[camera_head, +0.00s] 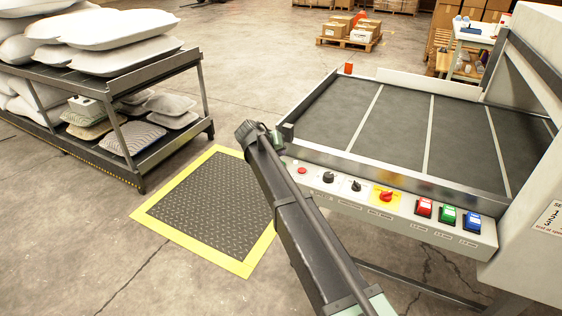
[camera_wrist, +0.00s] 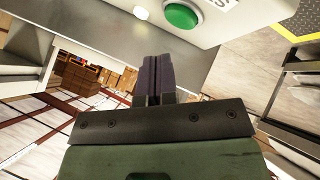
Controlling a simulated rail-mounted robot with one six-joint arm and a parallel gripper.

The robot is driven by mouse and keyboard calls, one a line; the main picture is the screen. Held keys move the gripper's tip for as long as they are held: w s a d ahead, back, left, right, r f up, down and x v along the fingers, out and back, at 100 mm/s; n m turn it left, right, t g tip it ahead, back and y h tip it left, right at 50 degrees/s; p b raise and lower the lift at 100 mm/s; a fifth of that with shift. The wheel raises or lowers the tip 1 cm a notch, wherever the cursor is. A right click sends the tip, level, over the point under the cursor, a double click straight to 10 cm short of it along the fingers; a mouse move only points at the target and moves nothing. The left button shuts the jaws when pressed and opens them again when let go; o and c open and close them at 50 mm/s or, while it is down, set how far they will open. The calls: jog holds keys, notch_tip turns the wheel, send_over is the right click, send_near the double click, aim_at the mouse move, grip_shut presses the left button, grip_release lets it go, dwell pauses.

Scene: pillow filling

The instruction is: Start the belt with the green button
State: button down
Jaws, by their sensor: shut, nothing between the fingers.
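The control panel (camera_head: 395,203) runs along the front of the belt machine in the head view. It carries a green button (camera_head: 447,216) between a red button (camera_head: 424,207) and a blue button (camera_head: 472,221). The dark belt (camera_head: 390,125) lies behind it, empty. I cannot make out my fingertips in the head view.
My arm crosses in front of the panel's left end. A yellow-edged floor mat (camera_head: 247,262) lies left of the machine. A rack (camera_head: 140,165) with white pillows and cushions stands at the left. A pallet of boxes (camera_head: 350,38) is at the back.

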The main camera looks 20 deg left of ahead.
jog(key=shift+r+p, duration=1.55)
jog(key=shift+r, duration=0.45)
jog(key=shift+f, duration=0.1)
